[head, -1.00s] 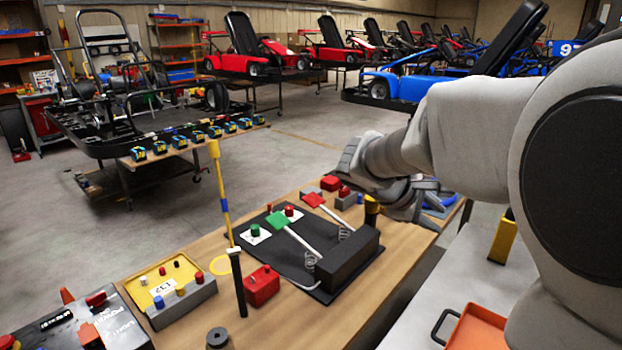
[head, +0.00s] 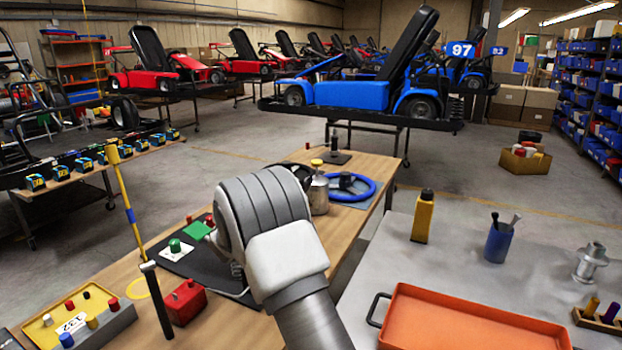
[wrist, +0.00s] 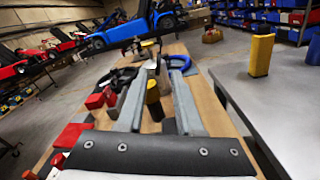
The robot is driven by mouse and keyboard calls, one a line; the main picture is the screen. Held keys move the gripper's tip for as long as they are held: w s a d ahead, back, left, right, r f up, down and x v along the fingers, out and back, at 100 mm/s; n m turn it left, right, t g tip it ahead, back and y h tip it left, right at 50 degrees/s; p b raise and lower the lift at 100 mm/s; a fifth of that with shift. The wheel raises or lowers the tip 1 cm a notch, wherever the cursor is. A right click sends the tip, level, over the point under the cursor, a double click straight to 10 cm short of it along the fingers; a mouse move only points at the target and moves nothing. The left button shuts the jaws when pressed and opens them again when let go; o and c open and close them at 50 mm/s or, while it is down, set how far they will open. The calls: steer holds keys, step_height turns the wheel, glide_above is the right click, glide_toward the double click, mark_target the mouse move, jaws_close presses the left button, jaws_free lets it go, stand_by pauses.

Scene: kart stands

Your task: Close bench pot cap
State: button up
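A metal pot (head: 320,194) with a yellow cap (head: 317,163) on a dark neck stands on the wooden bench in the head view, just beyond my wrist. I cannot tell whether the cap is fully closed. My gripper (wrist: 157,95) shows in the wrist view as two grey fingers, apart and reaching forward over the bench. A yellow and black object (wrist: 153,92) shows in the gap between them; I cannot tell whether it is the pot's cap, and no contact is clear. In the head view my wrist hides the fingers.
A blue steering wheel (head: 350,186) lies right of the pot. A black post (head: 334,142) stands behind it. A black panel with a green paddle (head: 197,231) and a red box (head: 183,302) lie on the near bench. A grey table (head: 540,280) holds a yellow bottle (head: 423,217) and orange tray (head: 470,325).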

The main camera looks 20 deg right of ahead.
mark_target(311, 175)
steer(key=p+x, duration=0.1)
steer(key=x, duration=1.6)
steer(key=shift+d+f, duration=0.1)
steer(key=shift+d, duration=0.05)
jaws_close()
stand_by(0.9)
